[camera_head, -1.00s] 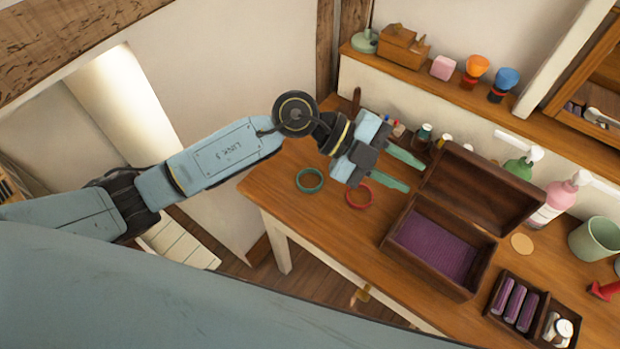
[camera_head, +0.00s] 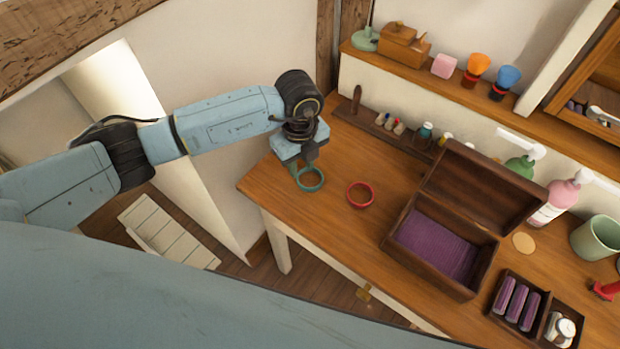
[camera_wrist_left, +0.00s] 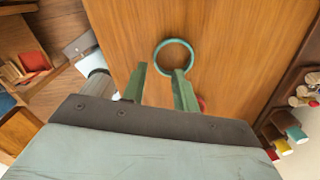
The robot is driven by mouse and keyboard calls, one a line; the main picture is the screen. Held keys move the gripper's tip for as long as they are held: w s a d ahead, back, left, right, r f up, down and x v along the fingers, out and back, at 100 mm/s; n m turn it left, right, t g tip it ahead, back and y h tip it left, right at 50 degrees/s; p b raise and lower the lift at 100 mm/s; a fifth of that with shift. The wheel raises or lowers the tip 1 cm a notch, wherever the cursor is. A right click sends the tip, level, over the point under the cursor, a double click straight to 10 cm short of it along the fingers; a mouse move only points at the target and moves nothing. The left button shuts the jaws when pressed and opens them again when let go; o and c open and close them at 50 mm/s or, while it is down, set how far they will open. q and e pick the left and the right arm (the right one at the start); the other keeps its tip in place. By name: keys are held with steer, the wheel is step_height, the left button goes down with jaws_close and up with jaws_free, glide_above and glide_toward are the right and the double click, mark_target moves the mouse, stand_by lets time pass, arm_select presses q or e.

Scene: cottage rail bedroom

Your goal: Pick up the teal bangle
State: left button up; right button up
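The teal bangle (camera_head: 310,179) lies flat on the wooden dressing table near its left end. It also shows in the left wrist view (camera_wrist_left: 174,57), just beyond the fingertips. My left gripper (camera_head: 301,176) points down over the table at the bangle's near-left side. In the wrist view its two green fingers (camera_wrist_left: 160,72) are apart with nothing held between them; the right fingertip is close to or overlapping the ring's lower edge. I cannot tell whether it touches. My right gripper is not in view.
A red bangle (camera_head: 360,195) lies to the right of the teal one. An open wooden box (camera_head: 441,245) with purple lining stands farther right. A small rack of bottles (camera_head: 395,132) runs along the wall. The table's front left edge is close to the bangle.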

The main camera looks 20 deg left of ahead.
mark_target(300, 183)
arm_select(q)
steer(key=f, duration=0.5)
steer(key=shift+s+a+f, duration=0.2)
steer(key=shift+s+f, duration=0.05)
steer(key=shift+f, duration=0.15)
jaws_close()
